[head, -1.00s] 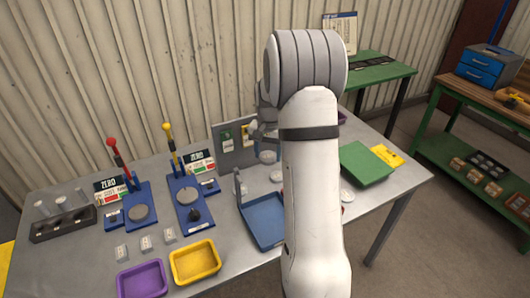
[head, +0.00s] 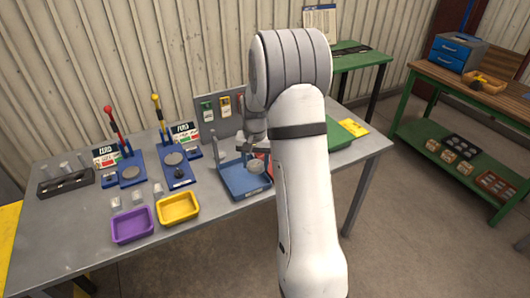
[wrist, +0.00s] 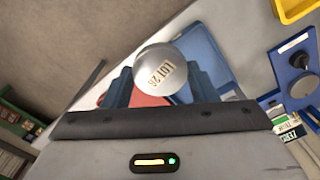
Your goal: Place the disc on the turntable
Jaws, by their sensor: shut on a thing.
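My gripper (wrist: 160,84) is shut on a silver disc (wrist: 158,66) marked "LOT 26", between its two blue-grey fingers. In the head view the disc (head: 256,167) shows pale over the blue tray-like stand (head: 236,186), below my gripper (head: 258,150). I cannot tell whether it touches the stand. Part of the stand is hidden by my arm. Two blue lever stands with round grey plates (head: 131,172) (head: 173,158) stand to the left. I cannot tell which of these is the turntable.
A purple bin (head: 132,226) and a yellow bin (head: 178,208) stand at the table's front. A dark rack (head: 66,183) is at the left. A green board (head: 340,133) lies at the right, partly behind my arm.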

